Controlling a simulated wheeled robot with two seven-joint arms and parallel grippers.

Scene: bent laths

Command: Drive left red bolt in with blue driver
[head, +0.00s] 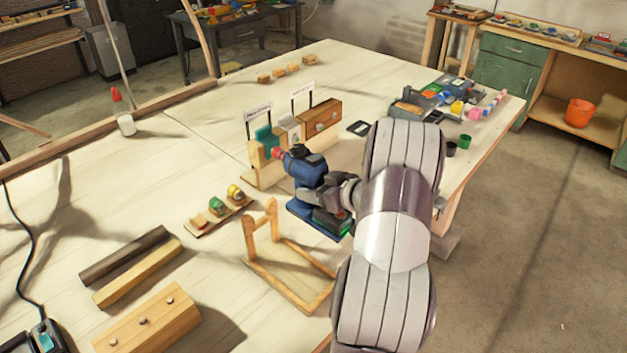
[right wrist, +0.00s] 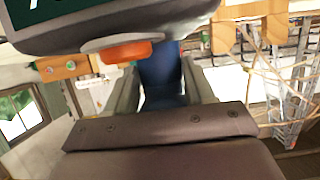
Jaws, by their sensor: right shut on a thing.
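My right gripper (head: 343,192) is shut on the blue driver (head: 303,168) by its handle. In the right wrist view the blue handle (right wrist: 160,75) is between the fingers, with the tip hidden. My left gripper is not in view.
A small rack (head: 218,208) with coloured pieces and an empty wooden frame (head: 250,262) stand near the driver. Wooden bars (head: 140,272) and a drilled block (head: 148,322) lie at the front left. Several tools and cups crowd the right edge. The table's far left is mostly clear.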

